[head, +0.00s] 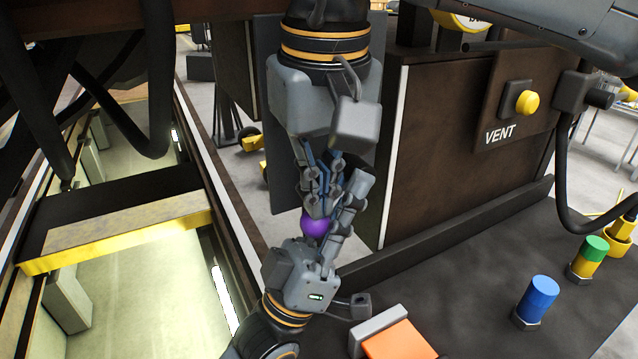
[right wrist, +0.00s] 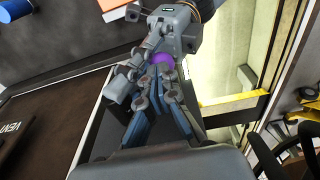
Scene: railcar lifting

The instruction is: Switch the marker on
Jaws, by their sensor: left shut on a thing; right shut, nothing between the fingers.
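A rounded purple piece, which I take to be part of the marker (head: 315,227), shows between my two grippers; it also shows in the right wrist view (right wrist: 163,60). The rest of it is hidden by fingers. My left gripper (head: 352,200), its arm coming up from the bottom, is shut on the marker. My right gripper (head: 318,205), coming down from the top, is shut and empty. Its fingertips are at the purple piece and seem to touch it, close beside the left fingers. Whether the marker is lit, I cannot tell.
A dark bench holds a blue cylinder (head: 538,299), a green-topped cylinder (head: 592,252) and an orange block (head: 398,342). A brown cabinet with a yellow VENT button (head: 527,103) stands behind. A pit with a yellow-edged beam (head: 120,238) lies at the left.

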